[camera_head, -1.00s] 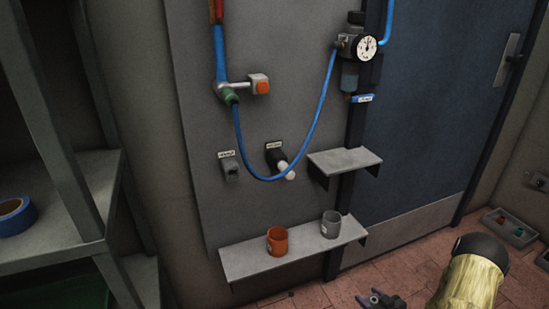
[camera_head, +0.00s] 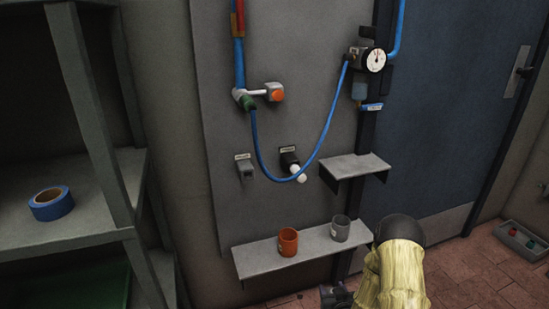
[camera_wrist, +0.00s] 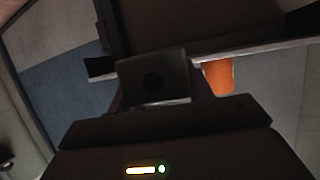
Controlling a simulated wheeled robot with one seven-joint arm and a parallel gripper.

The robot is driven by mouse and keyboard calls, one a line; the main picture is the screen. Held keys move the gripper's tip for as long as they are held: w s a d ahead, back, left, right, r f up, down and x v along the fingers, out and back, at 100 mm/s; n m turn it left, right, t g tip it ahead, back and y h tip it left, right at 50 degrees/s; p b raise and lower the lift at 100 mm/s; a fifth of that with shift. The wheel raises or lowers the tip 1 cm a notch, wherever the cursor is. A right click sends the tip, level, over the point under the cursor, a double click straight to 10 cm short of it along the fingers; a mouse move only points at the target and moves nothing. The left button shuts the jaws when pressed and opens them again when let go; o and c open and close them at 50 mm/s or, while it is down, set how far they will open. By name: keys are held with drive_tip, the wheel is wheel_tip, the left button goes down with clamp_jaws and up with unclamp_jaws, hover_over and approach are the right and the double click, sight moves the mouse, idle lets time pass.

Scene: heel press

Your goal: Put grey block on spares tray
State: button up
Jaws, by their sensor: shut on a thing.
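My gripper (camera_head: 335,295) is at the bottom edge of the head view, partly cut off, below the lower wall shelf. In the wrist view a dark grey block (camera_wrist: 153,78) with a round dark spot sits at the fingers, and my gripper is shut on it. The block is not clear in the head view. A shallow grey tray (camera_head: 523,236), which seems to be the spares tray, lies on the floor at the far right, well apart from my gripper. It holds small red and green pieces.
An orange cup (camera_head: 288,242) and a grey cup (camera_head: 340,228) stand on the lower shelf (camera_head: 262,262) near my gripper. A small shelf (camera_head: 355,165) juts out above. A blue hose (camera_head: 325,130) hangs in a loop. A rack (camera_head: 100,215) with blue tape (camera_head: 51,203) stands left.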

drive_tip(key=a+r+h, duration=0.1)
drive_tip(key=a+r, duration=0.2)
drive_tip(key=a, duration=0.3)
drive_tip(key=s+r+p, duration=0.2)
drive_tip(key=r+p, duration=1.6)
drive_tip(key=s+r+p, duration=0.2)
drive_tip(key=r+p, duration=1.6)
drive_tip(key=r, duration=0.1)
drive_tip(key=shift+d+r+m, duration=0.15)
drive_tip(key=shift+d+m, duration=0.2)
drive_tip(key=shift+m, duration=0.05)
